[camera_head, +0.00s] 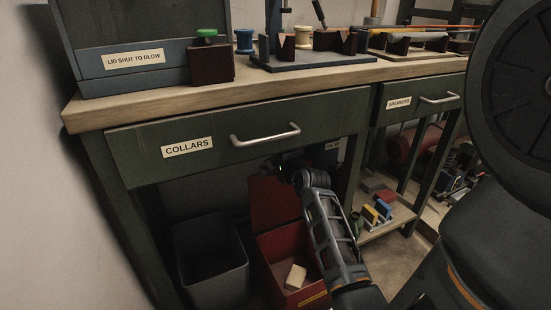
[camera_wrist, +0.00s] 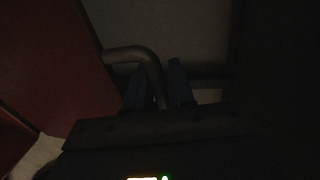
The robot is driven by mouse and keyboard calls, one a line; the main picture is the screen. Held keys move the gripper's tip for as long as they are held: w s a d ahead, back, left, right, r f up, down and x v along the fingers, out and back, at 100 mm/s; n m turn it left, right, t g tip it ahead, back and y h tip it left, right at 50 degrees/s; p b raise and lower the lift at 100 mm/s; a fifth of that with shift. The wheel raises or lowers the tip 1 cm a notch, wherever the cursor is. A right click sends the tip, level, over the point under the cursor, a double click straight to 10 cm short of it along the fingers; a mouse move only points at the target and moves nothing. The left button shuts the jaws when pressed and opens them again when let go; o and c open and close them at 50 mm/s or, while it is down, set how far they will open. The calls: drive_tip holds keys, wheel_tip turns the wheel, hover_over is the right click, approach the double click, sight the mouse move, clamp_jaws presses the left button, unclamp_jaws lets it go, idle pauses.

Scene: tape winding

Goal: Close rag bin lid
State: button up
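The red rag bin (camera_head: 296,267) stands on the floor under the bench with its front low in the head view. Its red lid (camera_head: 272,202) stands raised at the back, and a pale rag (camera_head: 295,277) shows in the bin. My gripper (camera_head: 283,170) is beside the lid's upper right edge, its fingers mostly hidden in the head view. In the dark wrist view, my gripper (camera_wrist: 161,88) has its fingers apart, with a curved grey bar (camera_wrist: 147,58) reaching into the gap. The red lid's panel (camera_wrist: 50,60) is left of them. Whether the bar belongs to the lid is unclear.
A grey open bin (camera_head: 211,265) stands left of the rag bin. The COLLARS drawer (camera_head: 240,135) and its handle (camera_head: 265,136) lie just above my gripper. A low shelf (camera_head: 385,222) with coloured blocks and bench legs is on the right.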

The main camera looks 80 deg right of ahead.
drive_tip(key=shift+c, duration=0.5)
clamp_jaws()
